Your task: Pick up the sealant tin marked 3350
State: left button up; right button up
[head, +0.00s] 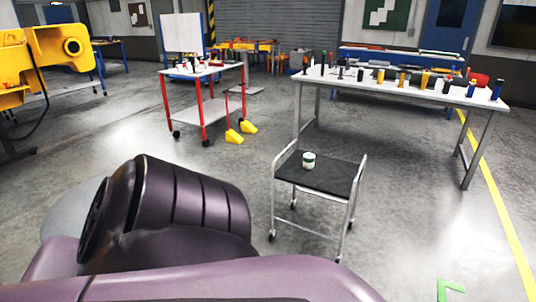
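A small tin (309,161) with a white and green side stands upright on the black top of a low metal cart (320,178). Any number on it is too small to read. More small tins and bottles stand on the long white table (400,85) behind, and none of their markings can be read. A large purple-grey arm link of mine fills the lower left. Neither of my grippers is in view, and nothing is seen touching the tin.
A red-legged trolley (203,115) with small items stands back left, with yellow wedge-shaped pieces (240,131) on the floor beside it. A yellow machine (50,55) is at far left. The floor at right front is clear, with a yellow line (500,205).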

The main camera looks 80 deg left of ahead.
aim_at(309, 159)
jog(key=u, duration=2.15)
jog(key=i+u, duration=0.1)
jog(key=u, duration=0.4)
jog(key=i+l+u, duration=0.25)
jog(key=l, duration=0.15)
jog(key=i+l+u, duration=0.25)
jog(key=l, duration=0.15)
jog(key=i+l, duration=0.15)
jog(key=l, duration=0.2)
jog(key=i+l, duration=0.2)
jog(key=l, duration=0.15)
jog(key=i+l+u, duration=0.1)
jog(key=l, duration=0.25)
jog(key=i+l, duration=0.2)
jog(key=l, duration=0.2)
jog(key=i+l, duration=0.2)
jog(key=l, duration=0.15)
jog(key=i+l+u, duration=0.1)
jog(key=l, duration=0.25)
